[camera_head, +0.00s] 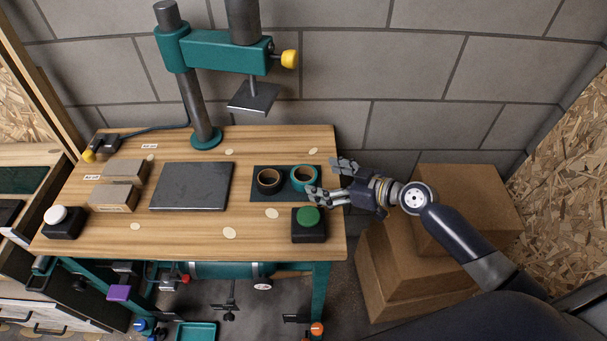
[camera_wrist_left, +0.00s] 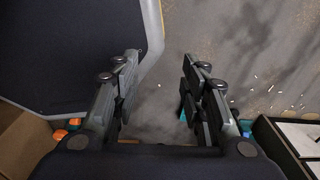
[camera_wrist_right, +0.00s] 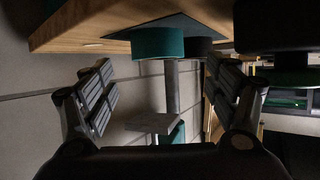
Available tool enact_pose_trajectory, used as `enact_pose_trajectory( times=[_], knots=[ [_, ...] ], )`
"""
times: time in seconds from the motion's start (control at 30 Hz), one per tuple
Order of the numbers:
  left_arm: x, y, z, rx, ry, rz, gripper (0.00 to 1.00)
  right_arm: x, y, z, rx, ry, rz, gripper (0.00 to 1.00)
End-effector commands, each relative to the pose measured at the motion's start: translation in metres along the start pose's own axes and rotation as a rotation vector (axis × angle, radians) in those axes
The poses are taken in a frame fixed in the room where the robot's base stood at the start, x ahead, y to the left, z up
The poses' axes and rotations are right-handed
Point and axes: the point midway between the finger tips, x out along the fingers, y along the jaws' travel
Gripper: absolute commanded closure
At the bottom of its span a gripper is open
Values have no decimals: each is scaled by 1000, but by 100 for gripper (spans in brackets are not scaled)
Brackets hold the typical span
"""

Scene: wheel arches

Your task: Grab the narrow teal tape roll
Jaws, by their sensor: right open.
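The teal tape roll (camera_head: 295,185) lies flat on a dark mat (camera_head: 290,198) near the right end of the wooden table, beside a black tape roll (camera_head: 262,186). It is the only teal roll in view. My right gripper (camera_head: 324,180) is open and empty, just right of the teal roll, its fingers spread towards it. In the right wrist view the teal roll (camera_wrist_right: 157,43) shows beyond and between the open fingers (camera_wrist_right: 163,85), apart from both, with the black roll (camera_wrist_right: 199,46) behind. My left gripper (camera_wrist_left: 159,60) is open and empty over the floor, outside the head view.
A black box with a green button (camera_head: 308,216) stands just in front of the mat. A dark plate (camera_head: 190,187) lies left of it. A teal press (camera_head: 205,138) rises at the back. Cardboard boxes (camera_head: 465,200) stand right of the table, under my right arm.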

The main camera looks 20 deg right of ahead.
Motion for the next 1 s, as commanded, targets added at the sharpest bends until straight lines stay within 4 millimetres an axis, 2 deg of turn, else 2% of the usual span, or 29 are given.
enact_pose_trajectory(
  times=[0.17,0.4,0.53,0.83,0.87,1.0],
  knots=[
    [-5,-1,-4,1,6,-1,60,11,0,-1,1,0,-1,20],
    [-18,-3,-22,1,32,-3,60,40,2,1,1,0,0,20],
    [-20,-3,-24,1,35,-3,60,53,2,2,-1,-1,-1,20],
    [-20,-3,-19,0,26,-3,60,57,2,4,-2,-1,-1,20],
    [-20,-3,-18,0,25,-3,60,57,2,4,-2,-1,-1,24],
    [-20,-2,-14,0,20,-2,60,57,2,4,-2,-1,-1,56]
  ],
)
